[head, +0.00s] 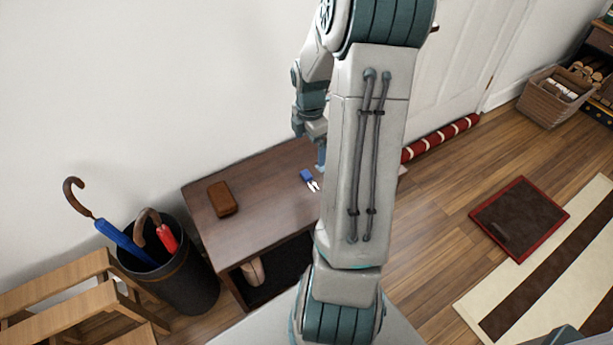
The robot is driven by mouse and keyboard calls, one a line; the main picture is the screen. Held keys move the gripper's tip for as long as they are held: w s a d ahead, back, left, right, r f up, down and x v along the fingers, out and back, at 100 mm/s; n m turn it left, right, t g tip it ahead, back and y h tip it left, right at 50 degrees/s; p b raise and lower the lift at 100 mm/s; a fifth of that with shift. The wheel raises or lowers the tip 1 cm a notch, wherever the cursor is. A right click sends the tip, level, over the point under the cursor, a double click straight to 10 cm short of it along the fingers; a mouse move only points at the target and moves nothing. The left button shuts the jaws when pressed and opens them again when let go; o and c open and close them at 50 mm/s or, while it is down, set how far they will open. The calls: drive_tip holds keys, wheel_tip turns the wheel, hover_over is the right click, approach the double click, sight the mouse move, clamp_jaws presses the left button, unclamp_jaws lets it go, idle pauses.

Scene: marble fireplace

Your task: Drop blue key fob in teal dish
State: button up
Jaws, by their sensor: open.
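The blue key fob (307,176) lies on the dark wooden bench top, with light metal keys at its lower right end. My gripper (321,160) is above the bench, just to the upper right of the fob in the picture. The jaws are open and the fob is apart from them. My arm covers the right part of the bench top. I see no teal dish in this view; it may be hidden behind the arm.
A brown wallet-like block (222,199) lies on the bench (255,236) at left. A dark umbrella bin (185,285) with umbrellas stands beside the bench, near a wooden slatted seat (60,300). A red-edged mat (519,217) lies on the right floor.

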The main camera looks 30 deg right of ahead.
drive_tip(key=b, duration=0.3)
hover_over(310, 178)
wheel_tip(310, 178, down, 9)
drive_tip(key=shift+s+f, duration=0.1)
wheel_tip(310, 178, down, 5)
drive_tip(key=b, duration=0.2)
drive_tip(key=shift+a+b, duration=0.1)
drive_tip(key=shift+b, duration=0.3)
drive_tip(key=c, duration=1.1)
drive_tip(key=shift+r, duration=0.2)
drive_tip(key=shift+c, duration=0.2)
